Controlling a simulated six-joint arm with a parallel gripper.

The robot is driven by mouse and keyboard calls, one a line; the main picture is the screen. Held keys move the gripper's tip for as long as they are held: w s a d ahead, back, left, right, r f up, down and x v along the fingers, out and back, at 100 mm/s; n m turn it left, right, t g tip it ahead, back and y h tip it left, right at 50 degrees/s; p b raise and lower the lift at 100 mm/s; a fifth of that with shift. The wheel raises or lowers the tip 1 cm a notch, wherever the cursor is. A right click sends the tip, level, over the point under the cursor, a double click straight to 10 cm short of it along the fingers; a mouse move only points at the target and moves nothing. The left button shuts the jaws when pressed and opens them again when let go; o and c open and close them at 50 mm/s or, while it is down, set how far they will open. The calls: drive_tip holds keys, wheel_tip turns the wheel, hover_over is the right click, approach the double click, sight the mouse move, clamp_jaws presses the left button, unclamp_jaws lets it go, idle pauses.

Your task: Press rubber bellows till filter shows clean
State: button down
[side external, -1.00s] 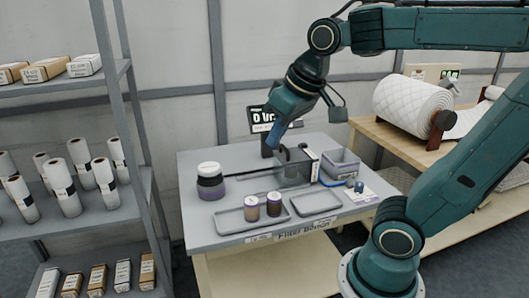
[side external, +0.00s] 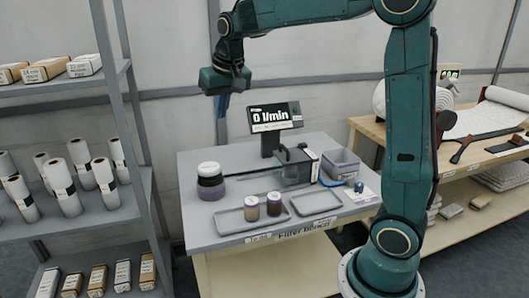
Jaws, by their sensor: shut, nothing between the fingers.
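The likely rubber bellows (side external: 210,181) is a squat round stack with a white top, a dark middle and a purple-grey base. It stands at the left of the grey filter bench (side external: 195,222). A display (side external: 275,117) behind the housing reads "0 l/min". My gripper (side external: 222,115) is shut and empty, pointing down in the air above the bellows, well apart from it. I cannot make out the filter's condition inside the housing.
Two small capped jars (side external: 262,206) stand in or at a grey tray (side external: 228,222) at the front. An empty tray (side external: 316,203) and a grey bin (side external: 341,163) are to the right. A shelf of white rolls (side external: 62,180) stands at left. A wadding roll bench (side external: 470,170) is behind my arm.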

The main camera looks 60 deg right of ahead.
drive_tip(key=w+d+f+m, duration=0.2)
drive_tip(key=w+d+f, duration=0.35)
drive_tip(key=w, duration=0.25)
drive_tip(key=m+g, duration=0.1)
hover_over(210, 168)
drive_tip(key=s+a, duration=0.1)
drive_tip(key=s, duration=0.1)
drive_tip(key=shift+h, duration=0.3)
drive_tip(key=f, duration=0.4)
drive_tip(key=shift+w+a+f, duration=0.15)
drive_tip(key=shift+w+f, duration=0.1)
drive_tip(key=shift+f, duration=0.1)
drive_tip(key=shift+f, duration=0.1)
drive_tip(key=x, duration=0.8)
drive_tip(key=s+x, duration=0.1)
drive_tip(key=x, duration=0.3)
drive_tip(key=shift+a+f, duration=0.2)
drive_tip(key=shift+a, duration=0.05)
drive_tip(key=shift+f, duration=0.75)
drive_tip(key=shift+f, duration=0.15)
drive_tip(key=shift+f, duration=2.05)
